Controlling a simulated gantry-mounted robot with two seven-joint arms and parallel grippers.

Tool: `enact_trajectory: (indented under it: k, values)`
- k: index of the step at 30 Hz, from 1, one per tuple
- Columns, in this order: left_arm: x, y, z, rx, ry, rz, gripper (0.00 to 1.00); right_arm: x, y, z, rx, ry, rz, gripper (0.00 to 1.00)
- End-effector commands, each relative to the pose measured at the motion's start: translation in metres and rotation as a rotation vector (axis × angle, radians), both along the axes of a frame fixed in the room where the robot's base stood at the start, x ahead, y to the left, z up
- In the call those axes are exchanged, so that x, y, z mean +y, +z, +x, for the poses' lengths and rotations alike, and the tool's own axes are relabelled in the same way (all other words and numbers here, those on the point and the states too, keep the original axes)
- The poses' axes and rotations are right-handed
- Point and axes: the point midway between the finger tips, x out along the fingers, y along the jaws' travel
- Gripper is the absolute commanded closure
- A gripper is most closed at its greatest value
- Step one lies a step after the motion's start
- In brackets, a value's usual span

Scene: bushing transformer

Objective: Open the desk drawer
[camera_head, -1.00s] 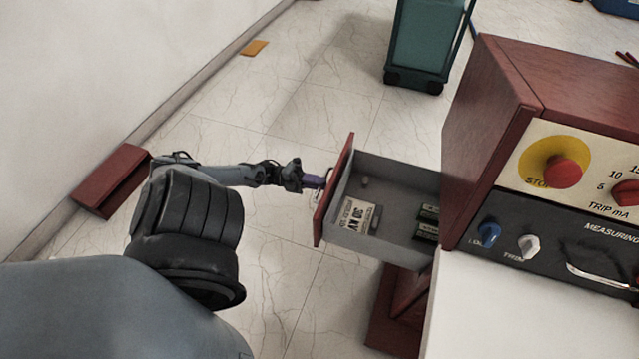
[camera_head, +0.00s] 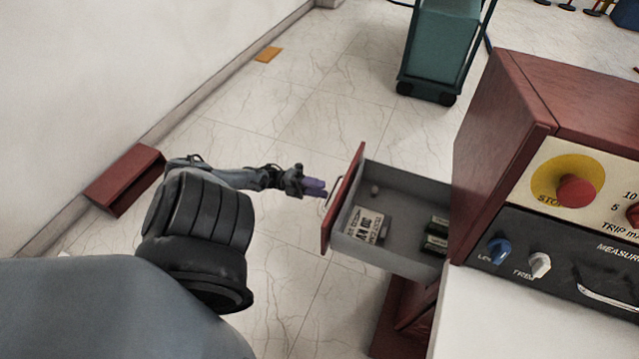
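The desk drawer (camera_head: 388,258) is pulled out to the left from the red-brown desk, with its grey inside showing. Its red front panel (camera_head: 345,198) carries a thin metal handle (camera_head: 335,187) on the outer face. A white label card, two dark blocks and a small knob-like item lie in the drawer. My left gripper (camera_head: 316,187), with purple fingertips, is just left of the handle, with a small gap between them. Its fingers are too small to tell how far apart they are. My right gripper is not in view.
A green wheeled cart (camera_head: 440,50) stands behind. A red-brown box (camera_head: 125,180) lies by the wall at left. Floor left of the drawer is clear.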

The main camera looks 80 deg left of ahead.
Motion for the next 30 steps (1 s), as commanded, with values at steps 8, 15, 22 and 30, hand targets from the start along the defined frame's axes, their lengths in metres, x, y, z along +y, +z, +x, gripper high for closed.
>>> enact_trajectory:
  k: [8, 15, 22, 30]
  values:
    - [0.022, -0.01, -0.041, 0.001, 0.002, 0.0, 0.63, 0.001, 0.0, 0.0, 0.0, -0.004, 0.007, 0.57]
    - [0.033, -0.014, -0.061, -0.001, 0.0, 0.0, 0.63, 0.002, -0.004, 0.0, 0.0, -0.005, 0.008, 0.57]
    - [0.035, -0.014, -0.066, -0.002, -0.002, -0.001, 0.63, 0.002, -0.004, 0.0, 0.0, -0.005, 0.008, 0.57]
    - [0.035, -0.014, -0.065, -0.002, -0.002, -0.001, 0.63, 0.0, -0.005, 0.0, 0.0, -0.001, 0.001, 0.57]
